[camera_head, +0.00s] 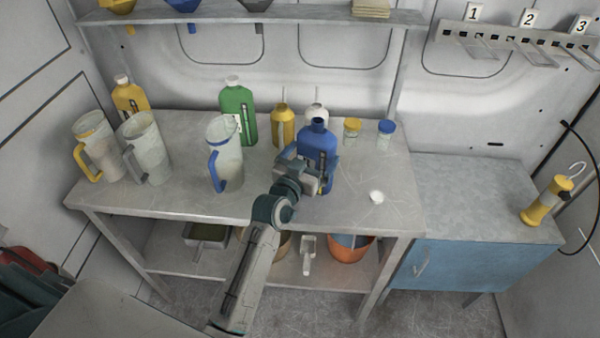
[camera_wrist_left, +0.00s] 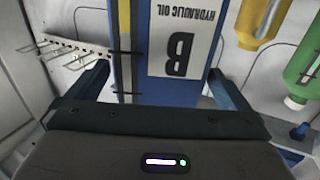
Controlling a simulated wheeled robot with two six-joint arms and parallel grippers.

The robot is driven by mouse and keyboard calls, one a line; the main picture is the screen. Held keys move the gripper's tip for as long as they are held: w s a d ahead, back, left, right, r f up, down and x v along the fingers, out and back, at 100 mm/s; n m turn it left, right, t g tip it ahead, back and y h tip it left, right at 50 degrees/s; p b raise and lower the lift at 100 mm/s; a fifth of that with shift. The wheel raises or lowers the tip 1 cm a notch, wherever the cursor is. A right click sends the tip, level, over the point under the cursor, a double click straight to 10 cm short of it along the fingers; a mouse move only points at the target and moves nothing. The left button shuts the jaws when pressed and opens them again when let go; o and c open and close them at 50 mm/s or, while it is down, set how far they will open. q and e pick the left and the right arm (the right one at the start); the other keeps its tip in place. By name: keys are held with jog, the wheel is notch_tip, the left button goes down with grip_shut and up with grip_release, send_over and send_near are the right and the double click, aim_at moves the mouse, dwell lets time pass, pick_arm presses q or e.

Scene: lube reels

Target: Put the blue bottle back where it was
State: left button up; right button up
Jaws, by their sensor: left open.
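The blue bottle (camera_head: 318,140) stands upright on the grey workbench (camera_head: 260,195), right of the middle. In the left wrist view the blue bottle (camera_wrist_left: 123,50) fills the space between the fingers, with its white "Hydraulic Oil B" label upside down. My left gripper (camera_head: 311,168) reaches in from the front at the bottle's body. Its two open fingers (camera_wrist_left: 160,85) lie on either side of the bottle; I cannot tell whether either touches it. A small white cap (camera_head: 376,197) lies on the bench to the right. My right gripper is not in view.
A green bottle (camera_head: 238,112) and a blue-handled jug (camera_head: 224,150) stand to the left. Small yellow-lidded (camera_head: 352,130) and blue-lidded (camera_head: 386,132) jars stand right. The front right bench is mostly clear.

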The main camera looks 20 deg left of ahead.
pick_arm(q)
jog(key=s+a+b, duration=0.1)
jog(key=s+b, duration=0.1)
jog(key=s, duration=0.7)
jog(key=shift+s, duration=0.3)
jog(key=shift+r, duration=0.1)
dwell(0.5)
